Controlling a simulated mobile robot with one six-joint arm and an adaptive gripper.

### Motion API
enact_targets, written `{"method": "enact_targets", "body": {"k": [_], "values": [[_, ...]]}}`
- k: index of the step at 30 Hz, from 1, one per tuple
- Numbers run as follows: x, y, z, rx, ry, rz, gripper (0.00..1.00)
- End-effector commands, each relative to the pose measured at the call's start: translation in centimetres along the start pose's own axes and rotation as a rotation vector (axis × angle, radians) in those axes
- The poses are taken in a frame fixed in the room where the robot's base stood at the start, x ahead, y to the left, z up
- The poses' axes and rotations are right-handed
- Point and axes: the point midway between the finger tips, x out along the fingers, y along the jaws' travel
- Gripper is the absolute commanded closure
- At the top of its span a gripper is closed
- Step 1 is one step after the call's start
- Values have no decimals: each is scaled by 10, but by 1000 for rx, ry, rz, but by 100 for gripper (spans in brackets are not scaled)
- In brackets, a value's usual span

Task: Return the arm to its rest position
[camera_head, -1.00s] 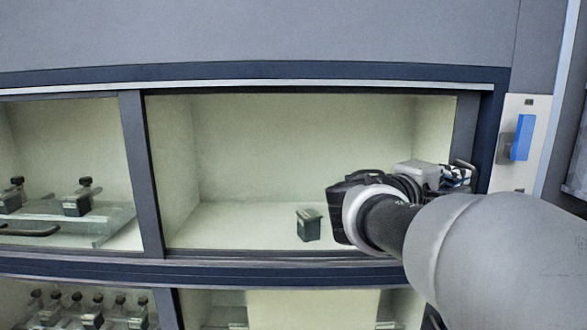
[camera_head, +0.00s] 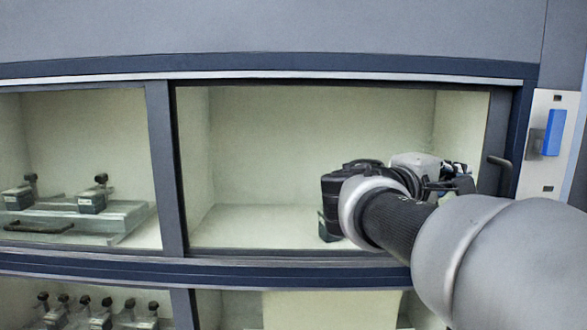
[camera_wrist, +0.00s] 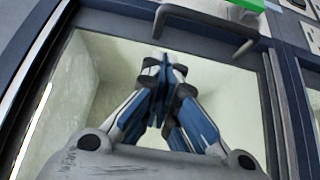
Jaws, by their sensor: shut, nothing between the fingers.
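My gripper (camera_wrist: 172,72) shows in the wrist view with its blue-padded fingers together and nothing between them. In the wrist view it is in front of the opening of a pale compartment (camera_wrist: 225,90). In the head view my arm reaches in from the lower right, and its wrist is in front of the right part of the upper compartment (camera_head: 270,150). The fingers are hidden there behind the wrist.
A tray (camera_head: 120,222) with several black-knobbed blocks is in the left compartment. More such blocks (camera_head: 100,318) stand in the lower bay. A dark post (camera_head: 166,170) divides the upper bays. A blue switch (camera_head: 555,132) is on the right panel. A handle (camera_wrist: 205,28) shows in the wrist view.

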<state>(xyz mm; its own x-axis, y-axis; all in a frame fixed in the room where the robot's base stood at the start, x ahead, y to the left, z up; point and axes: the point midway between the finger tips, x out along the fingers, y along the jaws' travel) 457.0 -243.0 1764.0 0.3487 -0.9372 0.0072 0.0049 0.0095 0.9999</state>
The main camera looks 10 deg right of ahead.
Motion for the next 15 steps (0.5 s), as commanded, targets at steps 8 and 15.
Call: {"method": "enact_targets", "body": {"k": [8,15], "values": [[-57,-1,0,2,3,-1,100],[-74,-11,4,2,-1,-24,100]]}}
